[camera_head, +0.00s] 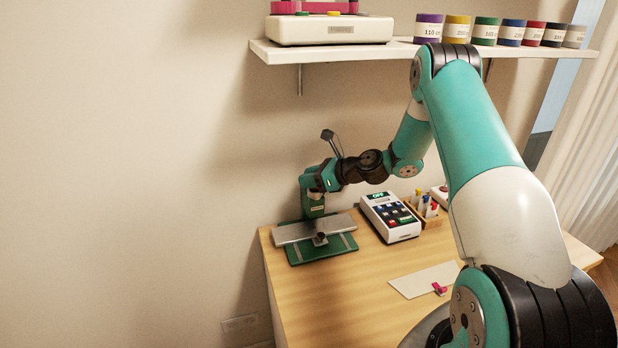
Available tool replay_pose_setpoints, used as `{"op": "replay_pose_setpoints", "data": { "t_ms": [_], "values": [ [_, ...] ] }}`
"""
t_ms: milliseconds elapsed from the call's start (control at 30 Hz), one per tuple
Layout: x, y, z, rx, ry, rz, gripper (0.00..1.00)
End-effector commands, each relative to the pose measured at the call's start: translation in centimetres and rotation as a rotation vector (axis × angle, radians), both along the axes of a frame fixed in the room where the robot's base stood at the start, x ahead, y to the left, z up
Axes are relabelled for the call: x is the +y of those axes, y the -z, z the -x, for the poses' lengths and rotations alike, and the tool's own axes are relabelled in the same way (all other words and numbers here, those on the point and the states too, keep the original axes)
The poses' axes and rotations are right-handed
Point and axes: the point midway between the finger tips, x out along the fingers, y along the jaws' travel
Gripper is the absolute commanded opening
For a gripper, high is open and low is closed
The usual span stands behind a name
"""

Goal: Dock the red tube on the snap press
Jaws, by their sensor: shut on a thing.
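The green snap press (321,249) stands at the left back of the wooden table, with a grey plate across it and a short grey cylinder at its front. My gripper (322,184) is at the upper part of the press, in front of its green column. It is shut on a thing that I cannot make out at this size. A dark lever (331,141) sticks up just behind my wrist. I cannot clearly pick out the red tube. Small tubes or pens with coloured ends stand in a wooden box (431,219) to the right.
A white keypad device (390,217) with a green display stands right of the press. A white card (424,281) with a pink clip lies nearer the front. A wall shelf (400,51) above holds a white machine (329,29) and several coloured spools. The table's front left is clear.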

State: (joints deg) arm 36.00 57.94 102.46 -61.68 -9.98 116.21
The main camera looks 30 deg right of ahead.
Motion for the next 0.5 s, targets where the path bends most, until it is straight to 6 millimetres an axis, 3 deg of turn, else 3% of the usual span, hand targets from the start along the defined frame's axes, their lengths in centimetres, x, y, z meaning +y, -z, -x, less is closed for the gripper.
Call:
{"op": "replay_pose_setpoints", "data": {
  "t_ms": [500],
  "values": [
    [0.01, 0.87, -0.01, 0.000, 0.000, 0.000, 0.06]
  ]
}}
